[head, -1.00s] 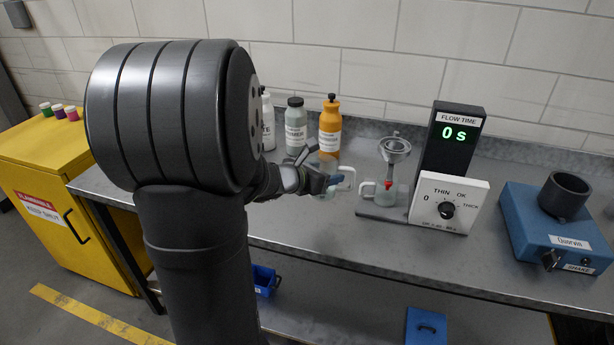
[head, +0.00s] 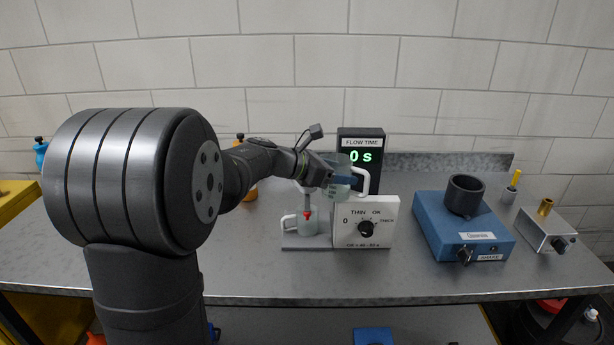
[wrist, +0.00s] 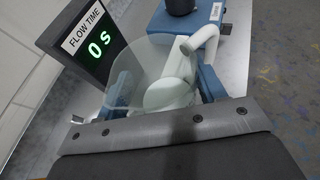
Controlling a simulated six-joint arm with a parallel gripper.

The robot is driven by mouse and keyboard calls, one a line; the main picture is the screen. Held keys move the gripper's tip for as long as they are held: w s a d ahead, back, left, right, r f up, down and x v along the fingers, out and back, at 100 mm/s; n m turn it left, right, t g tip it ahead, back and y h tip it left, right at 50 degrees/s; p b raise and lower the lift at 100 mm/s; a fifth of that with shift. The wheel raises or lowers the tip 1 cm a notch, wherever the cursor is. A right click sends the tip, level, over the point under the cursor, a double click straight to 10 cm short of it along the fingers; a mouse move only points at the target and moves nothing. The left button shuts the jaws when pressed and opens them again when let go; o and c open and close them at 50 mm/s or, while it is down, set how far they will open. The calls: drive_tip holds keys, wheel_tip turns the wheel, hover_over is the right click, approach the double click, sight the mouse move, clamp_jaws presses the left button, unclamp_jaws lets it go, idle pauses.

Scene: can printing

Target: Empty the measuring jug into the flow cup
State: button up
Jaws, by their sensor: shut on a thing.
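My gripper (head: 333,176) is shut on the clear measuring jug (head: 339,164), with blue pads on either side of it. The jug's white handle (head: 367,180) points right. In the wrist view my gripper (wrist: 160,90) holds the jug (wrist: 145,66), which has pale liquid in its bottom. I cannot tell whether it is tilted. The jug is raised above the bench, in front of the timer display. The flow cup (head: 302,187) is mostly hidden by the jug and gripper, on its stand (head: 307,243). A small handled vessel (head: 307,227) with a red part above it stands below.
The timer display (head: 360,157) reads 0 s. A white dial box (head: 380,238) stands beside the stand. A blue machine (head: 440,235) with a black holder is to the right. A small grey box (head: 546,236) is at far right. The bench front is clear.

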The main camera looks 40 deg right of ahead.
drive_tip(key=shift+m+g, duration=0.5)
drive_tip(key=shift+m, duration=0.1)
drive_tip(key=s+d, duration=0.3)
drive_tip(key=shift+s+d+f, duration=0.1)
drive_tip(key=shift+d, duration=0.05)
drive_tip(key=shift+w+a+n+g+h, duration=0.15)
drive_tip(key=shift+w+n+g+h, duration=0.1)
drive_tip(key=shift+w+n+g, duration=0.4)
drive_tip(key=shift+w+a+n+g+h, duration=0.1)
drive_tip(key=shift+w+n+g+h, duration=0.15)
drive_tip(key=shift+w+n+g, duration=0.4)
drive_tip(key=shift+w+a+f+n+g+h, duration=0.15)
drive_tip(key=shift+w+n+h, duration=0.1)
drive_tip(key=shift+w, duration=0.2)
drive_tip(key=shift+w+f+n+g+h, duration=0.15)
drive_tip(key=shift+w+n+h, duration=0.1)
drive_tip(key=shift+w, duration=0.15)
drive_tip(key=shift+w+r+n+g+h, duration=0.15)
drive_tip(key=shift+w+r+n+h, duration=0.15)
drive_tip(key=shift+r, duration=0.35)
drive_tip(key=shift+w+r+n+g+h, duration=0.2)
drive_tip(key=shift+w+r+n, duration=0.2)
drive_tip(key=shift+r, duration=0.25)
drive_tip(key=shift+w+a+r+n+h, duration=0.1)
drive_tip(key=shift+w+r+n+h, duration=0.15)
drive_tip(key=shift+r+n+h, duration=0.5)
